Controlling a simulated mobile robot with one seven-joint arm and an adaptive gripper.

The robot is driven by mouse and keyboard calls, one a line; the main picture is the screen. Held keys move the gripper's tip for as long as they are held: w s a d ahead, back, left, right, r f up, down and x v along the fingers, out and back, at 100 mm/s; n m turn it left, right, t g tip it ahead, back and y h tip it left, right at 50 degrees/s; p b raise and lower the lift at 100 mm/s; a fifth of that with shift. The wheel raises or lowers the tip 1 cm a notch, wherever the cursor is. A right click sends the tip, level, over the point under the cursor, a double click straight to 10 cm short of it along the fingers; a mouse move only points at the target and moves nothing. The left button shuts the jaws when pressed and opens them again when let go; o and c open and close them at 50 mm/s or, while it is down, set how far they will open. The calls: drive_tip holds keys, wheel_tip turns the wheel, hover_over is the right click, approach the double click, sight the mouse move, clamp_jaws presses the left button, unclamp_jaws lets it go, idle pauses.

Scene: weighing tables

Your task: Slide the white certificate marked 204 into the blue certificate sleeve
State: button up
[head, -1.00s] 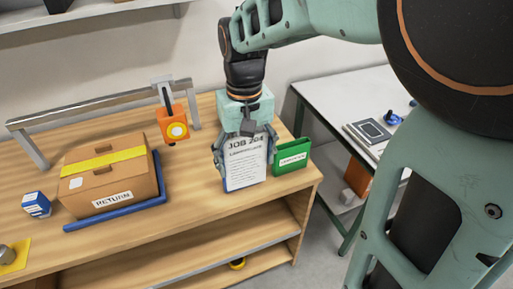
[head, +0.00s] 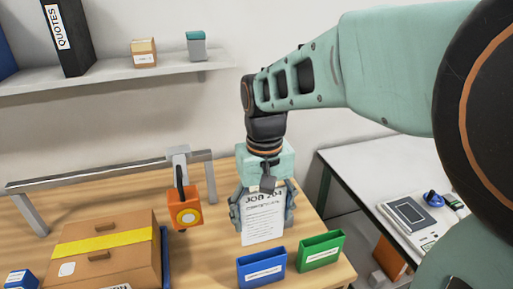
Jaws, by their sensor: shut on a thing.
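In the head view the certificate's whole lower edge shows just above the sleeve's rim. The certificate is outside the sleeve; I cannot tell whether it is straight above or a little behind it.
A green sleeve (head: 320,251) stands right of the blue one. An orange hanging device (head: 185,213) and a cardboard box (head: 105,250) with yellow tape are to the left. A metal rail (head: 100,172) runs behind. A white table (head: 385,165) holds a scale (head: 408,218).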

sight(262, 240)
drive_tip(key=shift+w+f, duration=0.1)
drive_tip(key=shift+w, duration=0.1)
drive_tip(key=shift+s+f+b, duration=0.15)
drive_tip(key=shift+f+b, duration=2.2)
drive_tip(key=shift+f, duration=0.45)
drive_tip(key=shift+f, duration=0.1)
drive_tip(key=shift+f+b, duration=2.55)
drive_tip(key=shift+f, duration=1.1)
drive_tip(key=o, duration=1)
